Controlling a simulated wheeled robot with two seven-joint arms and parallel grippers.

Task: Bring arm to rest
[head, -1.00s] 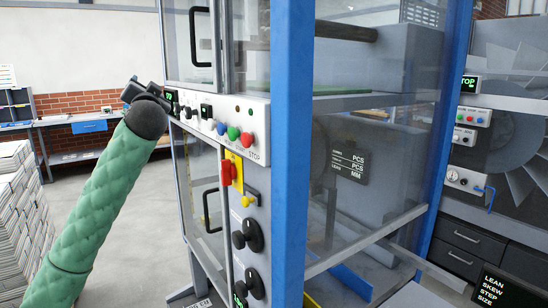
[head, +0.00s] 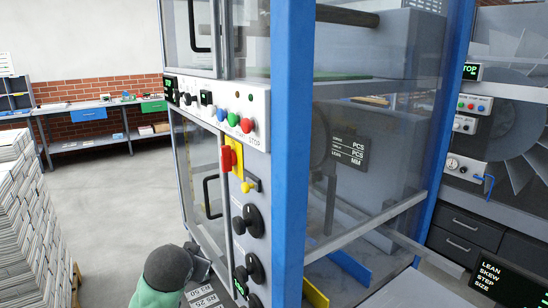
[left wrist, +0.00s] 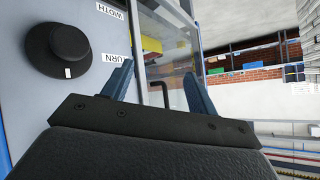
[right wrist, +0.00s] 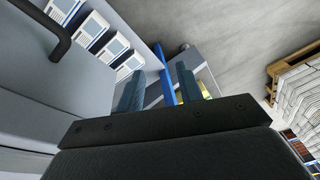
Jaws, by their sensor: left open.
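My left arm comes in low in the head view, in a green quilted sleeve (head: 152,297) with a dark rounded wrist. My left gripper (head: 205,270) is beside the machine's lower front, partly cut off by the frame and the wrist. In the left wrist view my left gripper (left wrist: 158,72) has its two blue fingers apart with nothing between them. A black knob (left wrist: 57,51) on the panel is to their left. My right gripper (right wrist: 158,74) shows only in the right wrist view. Its fingers are apart and I see nothing held.
The stacker's blue post (head: 291,150) and control panel (head: 255,103) stand close in front. Stacked newspapers (head: 30,225) are at the left, and a workbench (head: 100,105) stands by the back wall. Grey floor (head: 120,200) is open between them. The right wrist view shows printed bundles (right wrist: 95,28).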

